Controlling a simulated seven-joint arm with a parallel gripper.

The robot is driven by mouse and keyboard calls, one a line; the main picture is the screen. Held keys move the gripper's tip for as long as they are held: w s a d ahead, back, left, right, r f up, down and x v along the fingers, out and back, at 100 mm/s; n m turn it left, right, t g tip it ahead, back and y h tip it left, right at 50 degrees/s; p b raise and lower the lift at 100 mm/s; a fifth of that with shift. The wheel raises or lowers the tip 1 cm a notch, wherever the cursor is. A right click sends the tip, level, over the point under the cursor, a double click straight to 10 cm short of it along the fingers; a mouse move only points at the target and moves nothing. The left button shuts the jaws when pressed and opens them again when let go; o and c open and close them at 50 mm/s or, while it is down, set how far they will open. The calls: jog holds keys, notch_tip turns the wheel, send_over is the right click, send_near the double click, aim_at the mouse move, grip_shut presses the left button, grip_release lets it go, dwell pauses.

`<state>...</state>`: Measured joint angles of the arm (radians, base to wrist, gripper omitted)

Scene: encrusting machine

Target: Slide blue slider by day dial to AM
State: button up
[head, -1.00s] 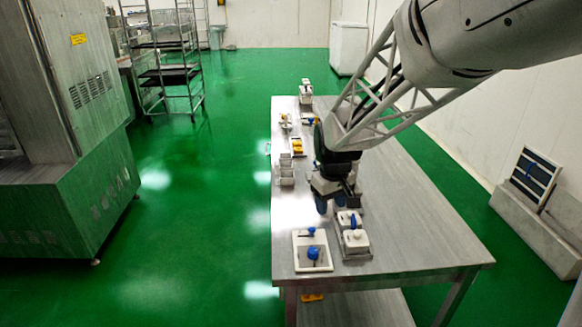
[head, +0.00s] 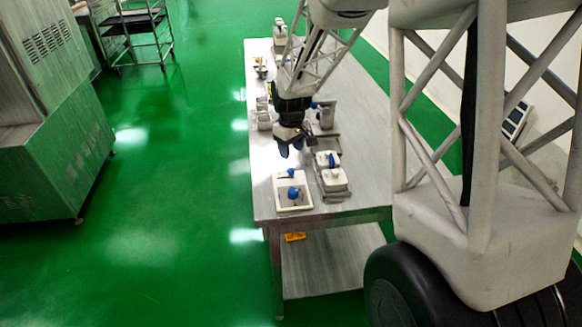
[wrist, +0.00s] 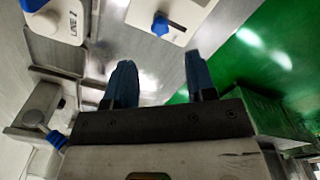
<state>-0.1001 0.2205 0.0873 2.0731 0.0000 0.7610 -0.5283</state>
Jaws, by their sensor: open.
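My gripper (head: 290,147) is open and empty above the table, just beyond a white panel (head: 281,204) at the near left corner. This panel carries a blue knob (head: 292,192) and another blue part (head: 291,171). In the wrist view, the blue fingertips of my gripper (wrist: 162,78) point toward a white panel (wrist: 190,8) with a blue knob (wrist: 160,25) beside a dark slot. The fingers are apart from it. No day dial or AM label is readable, so I cannot tell which blue part is the slider.
White boxes with blue parts (head: 333,180) stand right of the panel. In the wrist view, a white box marked LINE 1 (wrist: 62,18) is at upper left, and a blue knob (wrist: 55,139) at lower left. The table's left edge is close, with green floor beyond.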

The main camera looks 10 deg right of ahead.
aim_at(291, 169)
jog(key=shift+f, duration=3.9)
grip_shut()
